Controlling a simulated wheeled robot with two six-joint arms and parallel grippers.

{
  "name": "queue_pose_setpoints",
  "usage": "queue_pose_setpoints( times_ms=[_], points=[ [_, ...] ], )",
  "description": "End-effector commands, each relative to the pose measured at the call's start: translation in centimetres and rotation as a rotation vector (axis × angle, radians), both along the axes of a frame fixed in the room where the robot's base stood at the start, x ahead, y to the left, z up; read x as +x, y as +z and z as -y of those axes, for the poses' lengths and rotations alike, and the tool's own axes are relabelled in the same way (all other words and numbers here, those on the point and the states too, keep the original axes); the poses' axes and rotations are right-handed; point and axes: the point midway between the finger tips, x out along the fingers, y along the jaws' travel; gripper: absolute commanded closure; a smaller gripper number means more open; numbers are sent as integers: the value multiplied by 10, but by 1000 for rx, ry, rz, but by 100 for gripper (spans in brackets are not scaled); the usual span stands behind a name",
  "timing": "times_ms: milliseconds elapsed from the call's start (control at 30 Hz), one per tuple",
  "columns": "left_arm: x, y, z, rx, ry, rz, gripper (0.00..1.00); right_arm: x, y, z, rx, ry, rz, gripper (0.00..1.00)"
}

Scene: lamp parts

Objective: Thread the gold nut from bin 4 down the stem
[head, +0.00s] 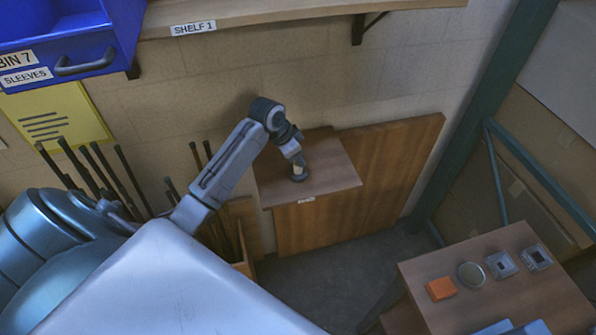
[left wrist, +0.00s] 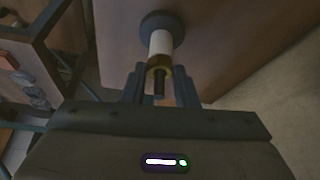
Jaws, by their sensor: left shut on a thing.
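In the left wrist view a dark round base (left wrist: 162,24) stands on the wooden surface. A white sleeve (left wrist: 160,46) rises from it, and a dark thin stem (left wrist: 159,86) sticks out past the sleeve. The gold nut (left wrist: 154,71) shows as a ring around the stem at the sleeve's end. My left gripper (left wrist: 160,78) is shut on the nut, one finger on each side. In the head view my left gripper (head: 296,158) reaches down over the base (head: 299,178); the nut is too small to make out there. My right gripper is not in view.
The lamp stands on a small wooden shelf (head: 330,172) against the wall. A blue bin labelled BIN 7 (head: 60,50) is at upper left. Dark rods (head: 125,180) stand at left. A wooden table (head: 450,270) at lower right holds an orange block (head: 441,289) and several small parts.

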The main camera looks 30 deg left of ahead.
Motion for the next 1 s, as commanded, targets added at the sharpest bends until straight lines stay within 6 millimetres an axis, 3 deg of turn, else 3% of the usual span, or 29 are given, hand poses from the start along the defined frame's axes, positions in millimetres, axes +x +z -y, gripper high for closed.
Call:
queue_pose_setpoints(
  times_ms=[267,600,633,733,1000],
  points=[
    [1,1,0,-1,-34,1,100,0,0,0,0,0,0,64],
    [3,-1,-2,-2,-446,0,100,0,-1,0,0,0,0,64],
    [2,0,-2,-1,-439,2,68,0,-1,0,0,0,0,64],
    [2,0,-2,-1,-434,1,48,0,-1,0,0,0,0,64],
    [2,-1,-2,0,-432,0,48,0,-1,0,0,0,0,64]
  ],
)
